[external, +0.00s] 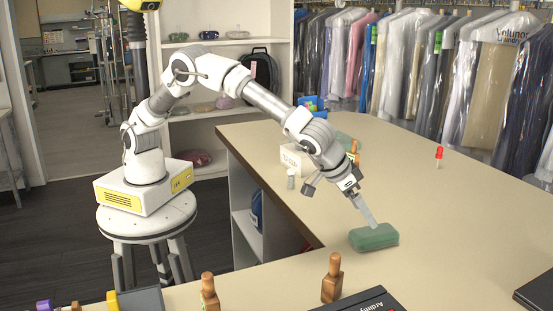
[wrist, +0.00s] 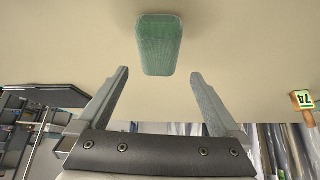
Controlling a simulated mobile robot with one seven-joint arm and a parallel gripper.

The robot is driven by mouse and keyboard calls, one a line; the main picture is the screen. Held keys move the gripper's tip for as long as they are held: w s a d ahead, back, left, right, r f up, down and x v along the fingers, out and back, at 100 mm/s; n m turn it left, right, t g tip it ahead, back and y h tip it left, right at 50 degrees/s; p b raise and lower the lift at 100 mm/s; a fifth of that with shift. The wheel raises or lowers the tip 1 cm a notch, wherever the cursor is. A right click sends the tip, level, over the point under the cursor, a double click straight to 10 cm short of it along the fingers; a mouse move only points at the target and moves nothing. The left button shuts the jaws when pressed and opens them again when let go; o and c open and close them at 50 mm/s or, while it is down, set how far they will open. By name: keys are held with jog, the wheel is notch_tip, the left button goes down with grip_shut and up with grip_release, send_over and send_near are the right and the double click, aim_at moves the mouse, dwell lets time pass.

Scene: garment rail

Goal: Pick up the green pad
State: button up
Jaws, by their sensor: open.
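The green pad (external: 374,237) is a rounded block lying flat on the beige counter (external: 452,220). In the wrist view the green pad (wrist: 160,44) is at the top centre, beyond the fingertips and lined up with the gap between them. My gripper (external: 372,224) points down at the pad in the external view, its tips close to the pad's upper side. Whether the tips touch it there cannot be told. In the wrist view my gripper (wrist: 160,72) is open, with nothing between its fingers.
Wooden-handled stamps (external: 332,278) and a dark box (external: 365,302) stand at the front. A red-topped item (external: 439,157) stands on the right. A white box (external: 296,161) and another wooden item (external: 354,152) are behind my arm. Bagged garments (external: 487,80) hang at the back. The counter around the pad is clear.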

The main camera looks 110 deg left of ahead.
aim_at(375, 230)
jog(key=shift+p+x, duration=0.45)
jog(key=shift+x, duration=3.7)
jog(key=shift+d, duration=0.2)
jog(key=c, duration=1.2)
jog(key=shift+c, duration=0.2)
